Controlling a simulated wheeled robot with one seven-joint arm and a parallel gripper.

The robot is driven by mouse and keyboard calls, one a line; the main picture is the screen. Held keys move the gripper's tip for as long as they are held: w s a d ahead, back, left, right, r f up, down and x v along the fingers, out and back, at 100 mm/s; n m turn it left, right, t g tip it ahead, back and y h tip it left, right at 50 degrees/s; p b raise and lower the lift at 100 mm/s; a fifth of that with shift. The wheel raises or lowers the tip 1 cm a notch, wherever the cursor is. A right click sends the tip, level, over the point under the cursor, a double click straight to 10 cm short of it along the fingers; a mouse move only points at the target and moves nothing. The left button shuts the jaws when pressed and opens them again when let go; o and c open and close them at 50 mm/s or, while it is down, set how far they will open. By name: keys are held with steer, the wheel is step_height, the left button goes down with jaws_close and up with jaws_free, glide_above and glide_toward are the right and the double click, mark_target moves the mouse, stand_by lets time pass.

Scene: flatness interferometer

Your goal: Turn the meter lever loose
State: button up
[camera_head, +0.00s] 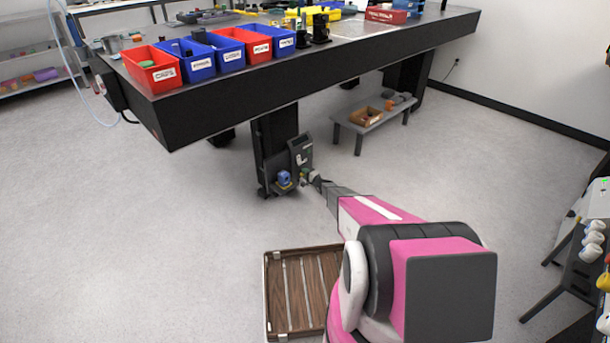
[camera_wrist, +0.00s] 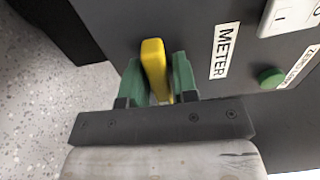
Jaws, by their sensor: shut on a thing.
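The yellow meter lever (camera_wrist: 154,65) shows in the wrist view, in front of a dark panel with a white label reading METER (camera_wrist: 224,51). My gripper (camera_wrist: 157,80) has its green fingers on both sides of the lever and is shut on it. The lower part of the lever is hidden between the fingers and behind the dark gripper body. In the head view my arm reaches to the grey box (camera_head: 300,152) on the table leg, and my gripper (camera_head: 306,176) is small there; the lever is too small to make out clearly.
On the panel are a green button (camera_wrist: 270,77) and a white switch (camera_wrist: 290,16). A blue device (camera_head: 284,179) sits beside the grey box. The heavy black table (camera_head: 300,85) overhangs this spot. A low grey bench (camera_head: 374,121) stands to the right. Open floor lies to the left.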

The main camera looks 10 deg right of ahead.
steer(key=m, duration=0.8)
steer(key=shift+m, duration=0.4)
steer(key=m, duration=0.4)
steer(key=shift+m, duration=2.1)
steer(key=o, duration=0.7)
steer(key=shift+s+d, duration=0.1)
steer(key=shift+s, duration=0.05)
